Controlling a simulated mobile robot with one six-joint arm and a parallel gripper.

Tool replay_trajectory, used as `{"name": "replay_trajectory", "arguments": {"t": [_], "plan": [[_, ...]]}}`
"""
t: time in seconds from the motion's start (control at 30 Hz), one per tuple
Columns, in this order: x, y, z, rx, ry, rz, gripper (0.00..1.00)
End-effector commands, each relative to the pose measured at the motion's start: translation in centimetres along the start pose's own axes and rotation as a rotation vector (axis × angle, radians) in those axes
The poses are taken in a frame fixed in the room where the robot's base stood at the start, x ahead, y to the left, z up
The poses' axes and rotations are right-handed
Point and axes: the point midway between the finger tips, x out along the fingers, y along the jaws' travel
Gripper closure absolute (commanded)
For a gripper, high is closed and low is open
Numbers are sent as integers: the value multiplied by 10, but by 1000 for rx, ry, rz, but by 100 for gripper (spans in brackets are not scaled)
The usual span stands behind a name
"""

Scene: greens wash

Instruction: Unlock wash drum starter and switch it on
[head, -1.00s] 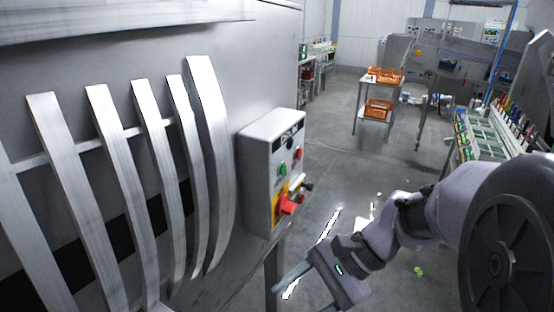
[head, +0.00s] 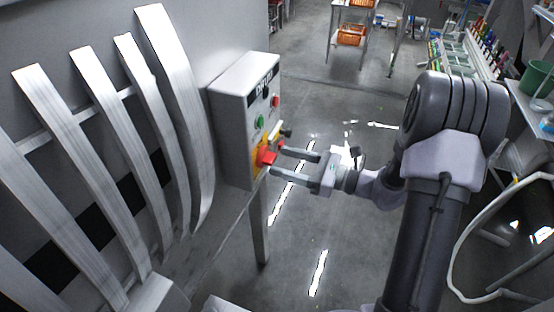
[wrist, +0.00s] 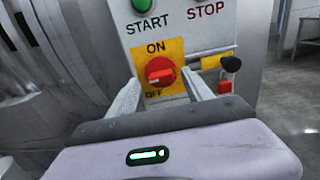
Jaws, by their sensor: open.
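The starter is a grey box (head: 245,95) on the wash drum's side. Its red rotary switch (wrist: 160,72) sits on a yellow plate marked ON at the top and OFF at the lower left; I cannot tell its exact setting. The switch also shows in the head view (head: 266,156). Right of it are a brass-coloured bar, a black knob (wrist: 231,62) and a small red lock-like piece (wrist: 229,91) below the knob. My gripper (head: 277,161) is open and empty, facing the panel. In the wrist view its fingers lie either side of the switch; contact is unclear.
A green START button (wrist: 141,4) and a red STOP button (head: 276,101) are above the switch. Curved metal slats (head: 180,110) of the drum stand to the left. A metal leg (head: 259,225) is below the box.

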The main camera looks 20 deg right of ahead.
Motion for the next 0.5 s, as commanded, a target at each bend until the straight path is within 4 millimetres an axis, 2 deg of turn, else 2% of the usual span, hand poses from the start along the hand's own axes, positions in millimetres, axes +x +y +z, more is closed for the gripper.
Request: {"name": "replay_trajectory", "arguments": {"t": [0.1, 0.2, 0.5], "plan": [[16, 0, 0, -1, 1, 3, 41], [23, 0, 0, -1, 1, 1, 41], [26, 0, 0, -1, 1, 1, 41]]}}
